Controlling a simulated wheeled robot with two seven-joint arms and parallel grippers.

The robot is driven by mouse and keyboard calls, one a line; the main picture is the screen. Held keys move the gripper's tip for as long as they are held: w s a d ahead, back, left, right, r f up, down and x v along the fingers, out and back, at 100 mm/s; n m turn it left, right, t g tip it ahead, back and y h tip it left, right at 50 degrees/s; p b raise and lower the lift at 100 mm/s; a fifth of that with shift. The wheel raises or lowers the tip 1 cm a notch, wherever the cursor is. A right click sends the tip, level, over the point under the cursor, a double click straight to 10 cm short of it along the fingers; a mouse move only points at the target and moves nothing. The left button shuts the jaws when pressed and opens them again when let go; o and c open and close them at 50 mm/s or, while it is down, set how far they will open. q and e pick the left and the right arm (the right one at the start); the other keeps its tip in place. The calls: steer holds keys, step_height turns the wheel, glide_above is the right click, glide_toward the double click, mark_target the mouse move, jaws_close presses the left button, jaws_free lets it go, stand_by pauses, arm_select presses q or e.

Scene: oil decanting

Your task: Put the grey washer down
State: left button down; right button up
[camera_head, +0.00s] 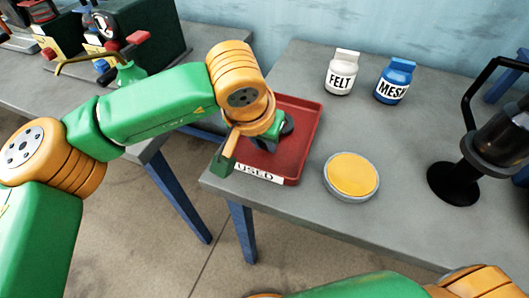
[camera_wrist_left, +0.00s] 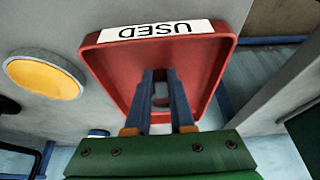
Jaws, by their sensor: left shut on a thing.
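The red tray (camera_head: 308,125) with a white "USED" label (camera_head: 259,173) lies on the right-hand table, near its left corner. My left gripper (camera_head: 283,127) is over the tray, shut on the grey washer. In the left wrist view the gripper's two fingers (camera_wrist_left: 160,75) point at the tray floor, with the washer (camera_wrist_left: 161,100) between them, small and partly hidden. My right gripper is out of view.
A round dish with a yellow disc (camera_head: 351,174) stands right of the tray. A white "FELT" jar (camera_head: 341,75) and a blue "MESH" jar (camera_head: 395,82) stand behind. A black stand (camera_head: 454,184) is at the right. A gap separates the two tables.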

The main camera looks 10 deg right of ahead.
arm_select(q)
steer(key=shift+w+f+p, duration=0.1)
steer(key=shift+f+p, duration=0.25)
steer(key=shift+f, duration=0.15)
steer(key=c, duration=0.8)
jaws_free()
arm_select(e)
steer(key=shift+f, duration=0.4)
arm_select(q)
steer(key=shift+r, duration=0.35)
steer(key=v, duration=1.1)
steer(key=shift+s+a+r, duration=0.1)
steer(key=shift+s+r, duration=0.2)
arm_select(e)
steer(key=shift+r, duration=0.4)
